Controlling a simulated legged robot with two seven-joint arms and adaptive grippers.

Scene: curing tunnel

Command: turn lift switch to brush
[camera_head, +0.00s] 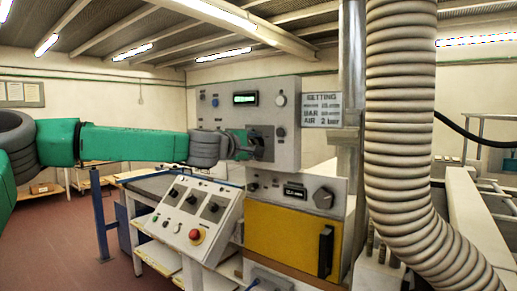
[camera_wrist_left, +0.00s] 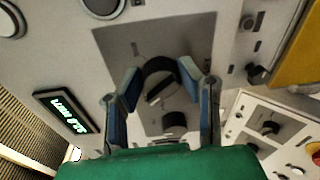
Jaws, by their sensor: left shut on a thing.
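The lift switch looks to be a black rotary knob with a pale pointer bar (camera_wrist_left: 162,91) on a dark grey plate (camera_wrist_left: 200,42) of the upper grey control box (camera_head: 284,92). My left gripper (camera_head: 256,146) reaches the box from the left. In the wrist view its two blue-grey fingers stand on either side of the knob and are closed on it. In the head view the gripper hides most of the knob. The position labels, including brush, are too small to read. My right gripper is not in view.
A second black knob (camera_wrist_left: 174,122) sits close by on the same plate. Below are a sloped panel with a red emergency button (camera_head: 196,235) and a yellow door (camera_head: 290,241) with a black handle. A ribbed hose (camera_head: 402,110) hangs at the right. A green display (camera_head: 245,98) is lit.

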